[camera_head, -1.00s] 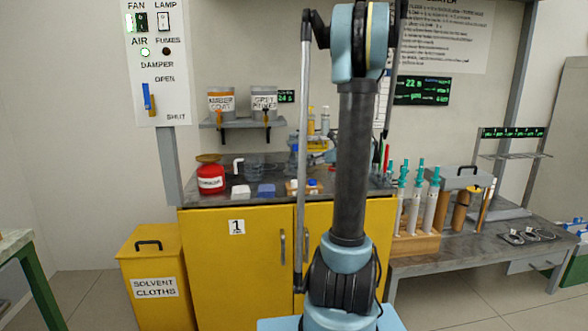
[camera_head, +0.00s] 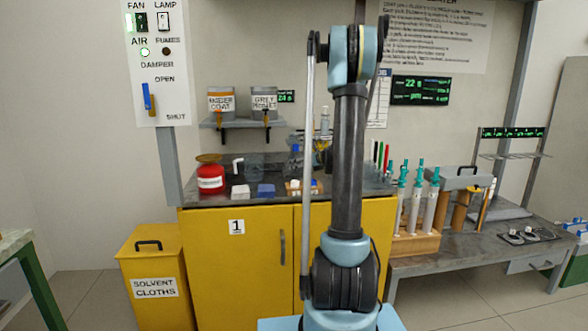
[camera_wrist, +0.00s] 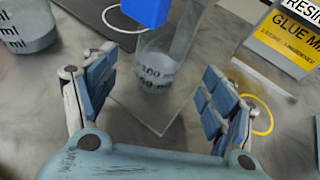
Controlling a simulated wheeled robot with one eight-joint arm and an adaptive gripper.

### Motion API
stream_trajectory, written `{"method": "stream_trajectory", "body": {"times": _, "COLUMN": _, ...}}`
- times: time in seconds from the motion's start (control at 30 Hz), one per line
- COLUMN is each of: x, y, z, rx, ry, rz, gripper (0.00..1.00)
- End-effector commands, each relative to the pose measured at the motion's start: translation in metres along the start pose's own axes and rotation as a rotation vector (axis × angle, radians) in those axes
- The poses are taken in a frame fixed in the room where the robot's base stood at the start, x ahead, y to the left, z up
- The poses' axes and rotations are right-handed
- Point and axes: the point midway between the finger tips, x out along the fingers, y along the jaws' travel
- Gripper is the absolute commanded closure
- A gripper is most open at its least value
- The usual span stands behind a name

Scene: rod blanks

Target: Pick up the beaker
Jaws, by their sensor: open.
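A clear vessel (camera_wrist: 155,70) with "100 ml" and "50 ml" marks stands ahead of my gripper (camera_wrist: 158,100) in the wrist view, between the lines of its two fingers. A blue part (camera_wrist: 146,11) covers its upper end, and a clear flat plate lies by its foot. My gripper is open and empty, its blue-padded fingers apart from the vessel. A second vessel (camera_wrist: 30,27) with "ml" marks is cut off at the upper left. I cannot tell for sure which is the beaker. A clear beaker-like vessel (camera_head: 254,165) stands on the bench in the head view, where my gripper is hidden.
A box labelled "RESIN" and "GLUE" (camera_wrist: 285,40) stands at the upper right of the wrist view, near a yellow ring (camera_wrist: 258,116).

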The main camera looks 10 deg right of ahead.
Motion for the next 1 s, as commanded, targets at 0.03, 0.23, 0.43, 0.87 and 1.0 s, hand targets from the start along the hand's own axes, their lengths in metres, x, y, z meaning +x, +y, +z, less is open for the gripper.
{"method": "stream_trajectory", "body": {"times": 0.03, "x": 0.004, "y": 0.000, "z": 0.000, "rx": -0.001, "ry": 0.000, "rz": 0.001, "gripper": 0.23}}
{"method": "stream_trajectory", "body": {"times": 0.23, "x": 0.029, "y": 0.002, "z": 0.001, "rx": -0.002, "ry": 0.001, "rz": 0.002, "gripper": 0.23}}
{"method": "stream_trajectory", "body": {"times": 0.43, "x": 0.048, "y": 0.001, "z": 0.002, "rx": -0.001, "ry": 0.000, "rz": 0.002, "gripper": 0.23}}
{"method": "stream_trajectory", "body": {"times": 0.87, "x": 0.049, "y": 0.001, "z": 0.001, "rx": -0.001, "ry": 0.000, "rz": 0.001, "gripper": 0.70}}
{"method": "stream_trajectory", "body": {"times": 1.0, "x": 0.049, "y": 0.001, "z": 0.001, "rx": -0.001, "ry": 0.000, "rz": 0.001, "gripper": 0.73}}
